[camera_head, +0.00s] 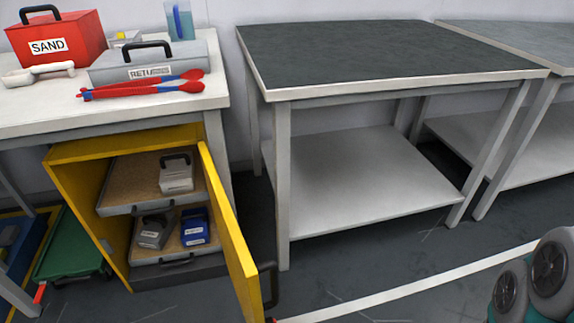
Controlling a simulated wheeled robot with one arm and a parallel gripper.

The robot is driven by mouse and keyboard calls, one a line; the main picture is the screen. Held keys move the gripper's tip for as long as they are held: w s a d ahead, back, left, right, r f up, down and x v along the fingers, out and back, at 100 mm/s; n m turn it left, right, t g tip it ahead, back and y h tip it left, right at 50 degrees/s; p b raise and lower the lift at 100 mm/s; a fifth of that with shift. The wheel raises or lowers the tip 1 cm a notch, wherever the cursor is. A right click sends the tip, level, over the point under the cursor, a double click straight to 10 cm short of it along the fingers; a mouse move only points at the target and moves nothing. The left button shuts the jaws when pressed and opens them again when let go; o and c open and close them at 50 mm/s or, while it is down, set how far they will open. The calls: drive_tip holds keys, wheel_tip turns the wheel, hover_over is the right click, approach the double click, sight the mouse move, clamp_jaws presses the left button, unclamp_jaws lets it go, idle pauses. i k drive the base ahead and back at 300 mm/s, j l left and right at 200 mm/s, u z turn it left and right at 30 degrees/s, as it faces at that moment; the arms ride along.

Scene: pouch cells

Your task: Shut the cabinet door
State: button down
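The yellow cabinet (72,190) stands under the left table. Its door (231,232) is hinged on the right side and stands open, swung out toward me. A dark handle (268,284) sticks out from the door's outer side near the bottom. Inside are an upper shelf tray (125,185) with a pale handled case (177,174), and a lower tray (170,262) with a dark grey case (154,232) and a blue case (195,228). My gripper is not in view.
The left table (40,115) holds a red SAND box (75,42), a grey case (150,62) and red-blue tongs (140,88). A dark-topped table (370,55) stands to the right. A green bin (72,248) is left of the cabinet. Grey-and-teal wheeled parts (540,280) show bottom right.

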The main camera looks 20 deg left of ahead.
sight(243, 271)
drive_tip(key=i+u, duration=0.15)
drive_tip(key=u, duration=0.3)
drive_tip(key=i+u, duration=0.15)
drive_tip(key=u, duration=0.35)
drive_tip(key=i+l+u, duration=0.1)
drive_tip(key=u, duration=0.35)
drive_tip(key=i+l+u, duration=0.15)
drive_tip(key=u, duration=0.35)
drive_tip(key=l+u, duration=0.15)
drive_tip(key=u, duration=0.3)
drive_tip(key=k+l+u, duration=0.1)
drive_tip(key=l+u, duration=0.35)
